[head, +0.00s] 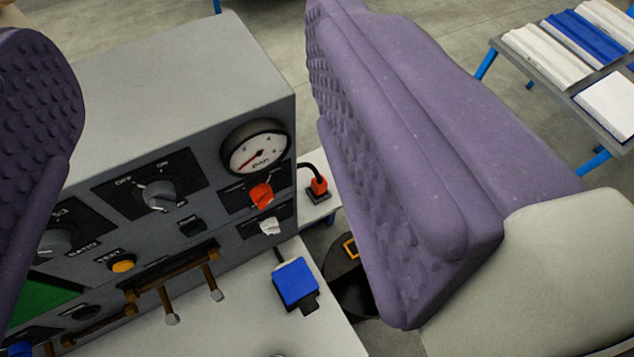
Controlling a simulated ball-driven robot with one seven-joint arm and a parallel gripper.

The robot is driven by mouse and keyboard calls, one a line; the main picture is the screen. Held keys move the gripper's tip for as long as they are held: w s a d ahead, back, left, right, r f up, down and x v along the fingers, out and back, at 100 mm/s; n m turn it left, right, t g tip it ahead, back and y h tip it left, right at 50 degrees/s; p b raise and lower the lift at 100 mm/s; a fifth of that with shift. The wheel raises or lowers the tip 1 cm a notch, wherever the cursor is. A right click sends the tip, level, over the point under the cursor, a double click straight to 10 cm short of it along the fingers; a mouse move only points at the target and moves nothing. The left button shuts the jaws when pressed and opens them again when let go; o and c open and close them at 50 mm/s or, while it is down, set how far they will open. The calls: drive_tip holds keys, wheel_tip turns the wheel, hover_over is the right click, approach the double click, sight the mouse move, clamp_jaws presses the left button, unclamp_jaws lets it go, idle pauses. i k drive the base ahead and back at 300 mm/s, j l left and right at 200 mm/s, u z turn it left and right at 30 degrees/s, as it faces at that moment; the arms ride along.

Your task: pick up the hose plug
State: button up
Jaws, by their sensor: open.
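My gripper (195,110) is open, with one purple textured finger at the left edge of the head view and the other right of centre. No object shows held between the fingers. A small red-orange plug (318,186) with a curved black hose stands on a dark base just right of the grey panel box. It looks like the hose plug. It shows in the gap between the fingers, close beside the right finger and farther from the camera. The hose's far end is hidden at the box's edge.
The grey panel box (180,75) carries a dial gauge (255,147), knobs and brown-barred handles. A blue block (295,283) sits on the pale tabletop (315,335) in front. A rack (495,45) with white and blue slabs stands at upper right.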

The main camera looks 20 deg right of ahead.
sight(319, 189)
drive_tip(key=k+l+z, duration=0.4)
drive_tip(key=j+z, duration=0.5)
drive_tip(key=j, duration=0.4)
drive_tip(key=l+u, duration=0.35)
drive_tip(key=l, duration=0.3)
drive_tip(key=l+u, duration=0.3)
drive_tip(key=l, duration=0.4)
drive_tip(key=k+l+u, duration=0.1)
drive_tip(key=l+u, duration=0.25)
drive_tip(key=l, duration=0.3)
